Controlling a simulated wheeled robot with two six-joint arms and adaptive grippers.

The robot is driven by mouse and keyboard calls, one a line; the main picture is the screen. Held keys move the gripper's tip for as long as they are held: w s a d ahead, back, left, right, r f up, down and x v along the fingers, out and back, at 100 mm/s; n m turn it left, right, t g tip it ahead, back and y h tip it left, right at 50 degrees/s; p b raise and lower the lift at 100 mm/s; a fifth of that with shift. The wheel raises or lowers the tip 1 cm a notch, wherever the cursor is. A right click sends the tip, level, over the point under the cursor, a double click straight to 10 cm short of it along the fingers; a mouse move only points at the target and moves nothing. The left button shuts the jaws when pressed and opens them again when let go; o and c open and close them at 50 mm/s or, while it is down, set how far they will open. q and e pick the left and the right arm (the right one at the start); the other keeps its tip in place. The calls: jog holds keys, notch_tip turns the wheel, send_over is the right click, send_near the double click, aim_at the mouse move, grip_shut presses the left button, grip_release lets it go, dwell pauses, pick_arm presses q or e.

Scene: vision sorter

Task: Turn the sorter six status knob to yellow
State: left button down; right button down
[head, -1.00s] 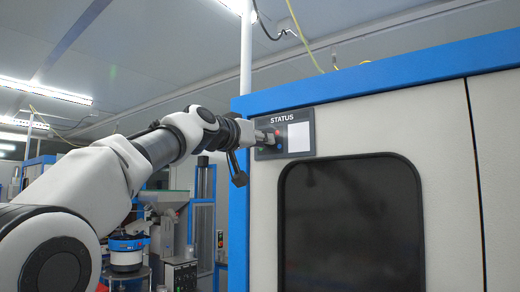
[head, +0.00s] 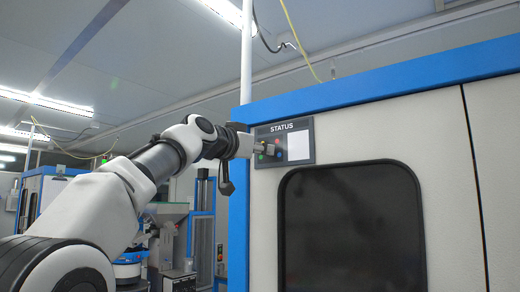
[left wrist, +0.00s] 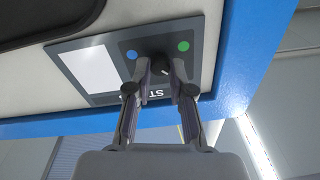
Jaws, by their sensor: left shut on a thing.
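The status panel (head: 290,163) is a dark frame headed STATUS on the sorter's front, at its upper left in the head view. Its dark round knob (left wrist: 160,63) shows in the left wrist view, with a small white mark on it. My left gripper (head: 267,148) is at the panel, and in the wrist view its two fingertips (left wrist: 161,69) are shut on the knob from both sides. A blue dot (left wrist: 131,55) and a green dot (left wrist: 184,46) flank the knob. A red dot (head: 276,141) shows in the head view. A yellow dot is not clearly visible. My right gripper is not in view.
A white label (head: 299,146) fills the panel's right part. The sorter's blue edge (head: 239,200) runs down its left side, and a dark window (head: 350,230) lies below the panel. Other machines (head: 170,230) stand behind my arm.

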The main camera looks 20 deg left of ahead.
pick_arm(q)
jog(key=shift+r, duration=0.15)
jog(key=c, duration=1.2)
grip_release()
jog(key=shift+o, duration=0.9)
jog(key=shift+w, duration=0.15)
jog(key=v, duration=0.7)
jog(key=shift+f, duration=0.35)
